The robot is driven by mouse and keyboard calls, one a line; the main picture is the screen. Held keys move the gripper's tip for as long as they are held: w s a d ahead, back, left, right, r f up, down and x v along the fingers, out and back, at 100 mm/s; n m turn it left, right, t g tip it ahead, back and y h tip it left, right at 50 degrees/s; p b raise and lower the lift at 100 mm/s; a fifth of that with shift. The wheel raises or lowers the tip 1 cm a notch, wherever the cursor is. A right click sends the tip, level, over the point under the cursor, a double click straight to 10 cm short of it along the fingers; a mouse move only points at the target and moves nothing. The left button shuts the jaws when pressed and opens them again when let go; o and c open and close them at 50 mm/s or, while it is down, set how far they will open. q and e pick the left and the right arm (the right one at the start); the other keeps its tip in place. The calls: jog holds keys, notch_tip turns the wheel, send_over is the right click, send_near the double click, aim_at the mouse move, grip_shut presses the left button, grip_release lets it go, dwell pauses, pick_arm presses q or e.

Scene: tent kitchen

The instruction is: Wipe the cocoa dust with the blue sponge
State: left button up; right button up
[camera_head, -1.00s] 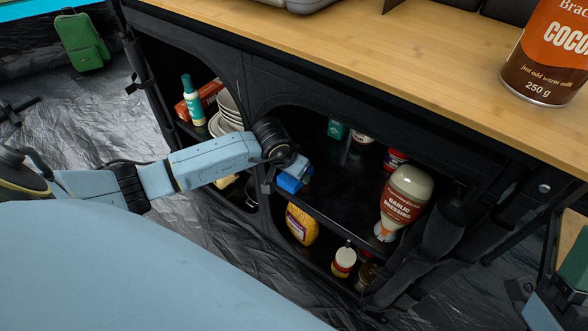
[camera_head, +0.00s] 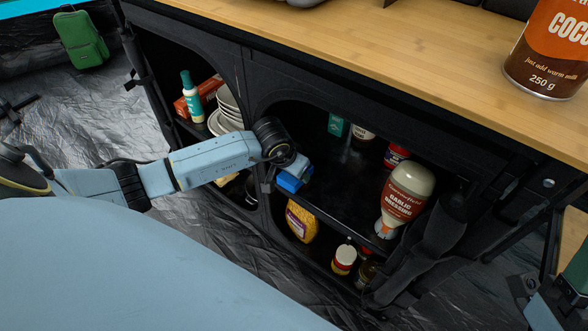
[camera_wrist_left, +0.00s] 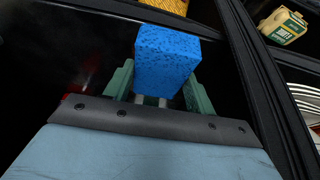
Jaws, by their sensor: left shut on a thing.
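The blue sponge (camera_head: 290,182) is held by my left gripper (camera_head: 298,171) at the opening of the black cabinet's right compartment. In the left wrist view the speckled blue sponge (camera_wrist_left: 167,58) sits between the two green fingers of my left gripper (camera_wrist_left: 160,92), shut on it. The black shelf (camera_head: 340,195) is to the right of the sponge. A faint hazy patch (camera_head: 355,158) shows towards the back of the shelf; I cannot tell if it is cocoa dust. Part of my right gripper (camera_head: 574,265) shows at the right edge; its jaw opening is unclear.
A garlic dressing bottle (camera_head: 407,195) stands upside down at the shelf's right front. Several jars stand behind it. A mustard-yellow bottle (camera_head: 301,221) and jars are on the lower shelf. A cocoa tin (camera_head: 549,55) stands on the wooden worktop (camera_head: 400,50).

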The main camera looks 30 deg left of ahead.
pick_arm(q)
jog(key=shift+f+b, duration=0.55)
jog(key=shift+f, duration=0.25)
jog(key=shift+s+d+r, duration=0.1)
jog(key=shift+s+d, duration=0.05)
jog(key=shift+d, duration=1.85)
jog(key=shift+f, duration=0.2)
jog(key=shift+a, duration=2.15)
jog(key=shift+d+r+p, duration=0.15)
jog(key=shift+r+p, duration=2.1)
jog(key=shift+r, duration=0.8)
